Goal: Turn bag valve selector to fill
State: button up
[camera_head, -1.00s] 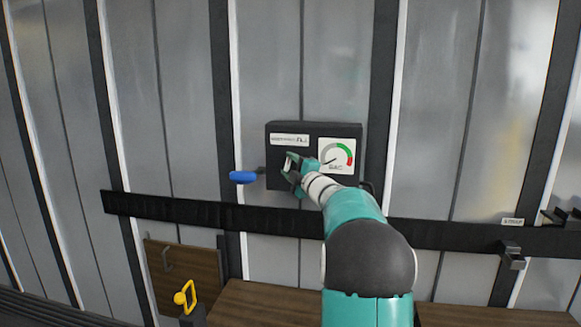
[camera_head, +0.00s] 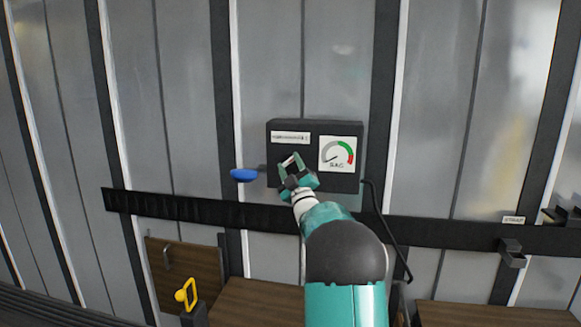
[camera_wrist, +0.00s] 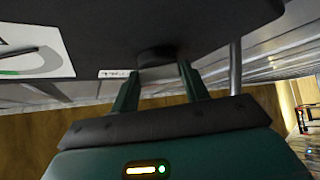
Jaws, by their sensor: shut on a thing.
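The dark bag valve box (camera_head: 330,182) is fixed to the wall, with a white label (camera_head: 290,138) and a BAG gauge (camera_head: 340,154) on its face. The gauge needle points to the lower left, away from the green band. My gripper (camera_head: 291,163) is at the left part of the face, below the label. In the wrist view, its two fingers (camera_wrist: 158,78) are shut on the pale bar of the selector (camera_wrist: 158,73), in front of a dark round hub. The selector is mostly hidden in the head view, and I cannot read its setting.
A blue handle (camera_head: 244,175) sticks out left of the box. A black rail (camera_head: 160,205) runs below it. A yellow handle (camera_head: 187,294) stands lower left, and a black cable (camera_head: 381,205) hangs at the right. A dark bracket (camera_head: 511,254) is farther right.

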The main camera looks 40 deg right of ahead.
dwell(0.4)
jog(key=o, duration=1)
jog(key=v, duration=1.4)
jog(key=shift+w, duration=0.1)
jog(key=shift+r, duration=0.1)
